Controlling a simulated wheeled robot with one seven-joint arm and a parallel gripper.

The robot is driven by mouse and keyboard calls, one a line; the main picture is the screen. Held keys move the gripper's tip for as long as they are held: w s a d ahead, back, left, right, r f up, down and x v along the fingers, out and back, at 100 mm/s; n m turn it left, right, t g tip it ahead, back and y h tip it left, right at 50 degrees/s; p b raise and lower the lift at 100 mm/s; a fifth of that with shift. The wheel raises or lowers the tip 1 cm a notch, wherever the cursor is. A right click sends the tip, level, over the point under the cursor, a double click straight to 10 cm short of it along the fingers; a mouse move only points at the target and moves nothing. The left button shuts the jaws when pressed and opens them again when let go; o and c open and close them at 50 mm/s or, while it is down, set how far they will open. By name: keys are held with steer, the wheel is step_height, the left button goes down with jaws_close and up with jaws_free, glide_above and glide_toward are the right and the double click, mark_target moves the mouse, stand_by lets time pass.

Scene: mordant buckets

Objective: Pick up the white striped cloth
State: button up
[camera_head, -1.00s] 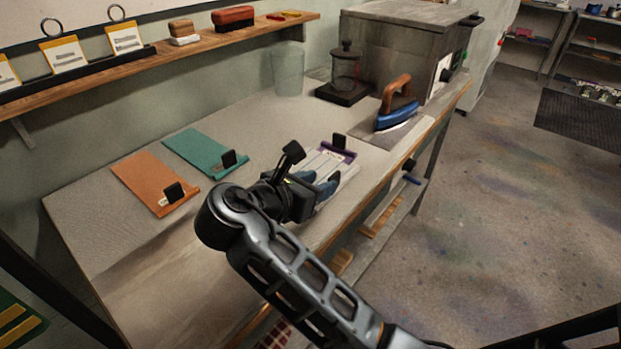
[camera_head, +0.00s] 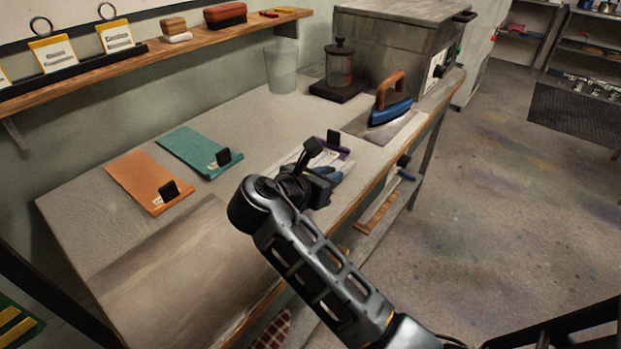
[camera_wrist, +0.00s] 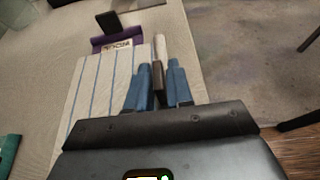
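The white striped cloth (camera_wrist: 92,88) lies on the table, pale with thin blue stripes; in the head view (camera_head: 289,161) it is partly hidden behind my gripper. A purple strip (camera_wrist: 117,42) with a white label and a black block (camera_wrist: 108,21) is at its far end. My gripper (camera_wrist: 160,80) is over the cloth's right part, its blue fingertips apart. A dark upright tab (camera_wrist: 157,77) shows between the fingers, with a pale raised strip (camera_wrist: 161,47) beyond it. I cannot tell whether the fingers touch the tab.
A teal cloth (camera_head: 187,150) and an orange cloth (camera_head: 138,177) lie to the left. The table's front left (camera_head: 165,280) is bare.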

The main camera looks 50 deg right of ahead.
jaws_close()
